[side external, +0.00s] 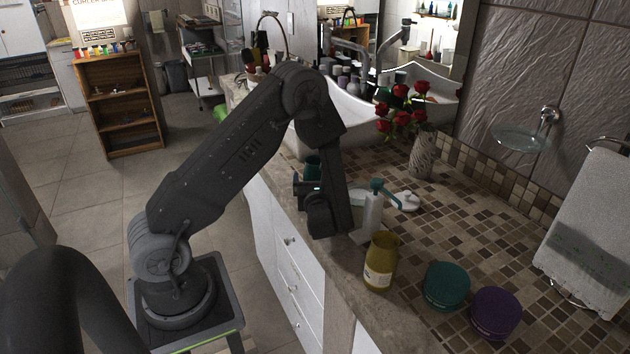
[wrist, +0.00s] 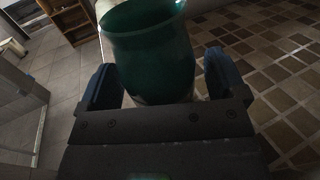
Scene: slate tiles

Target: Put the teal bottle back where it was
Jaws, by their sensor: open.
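The teal bottle (wrist: 150,45) stands large in the wrist view, its open round mouth toward the camera. It is between the two spread fingers of my gripper (wrist: 161,80), with a gap visible near the left finger. Its lower part is hidden by the gripper body. In the side view only a small part of the teal bottle (side external: 313,165) shows behind my arm, near the counter's front edge. My gripper (side external: 306,190) is there too, mostly hidden by my wrist. What lies under the bottle is hidden.
A white pump dispenser (side external: 372,212) with a teal head stands just right of my wrist. An olive bottle (side external: 380,262), a teal jar (side external: 447,287) and a purple jar (side external: 495,314) stand nearer the camera. A vase of roses (side external: 422,155) stands behind. Tiled counter (side external: 470,225) is clear right of them.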

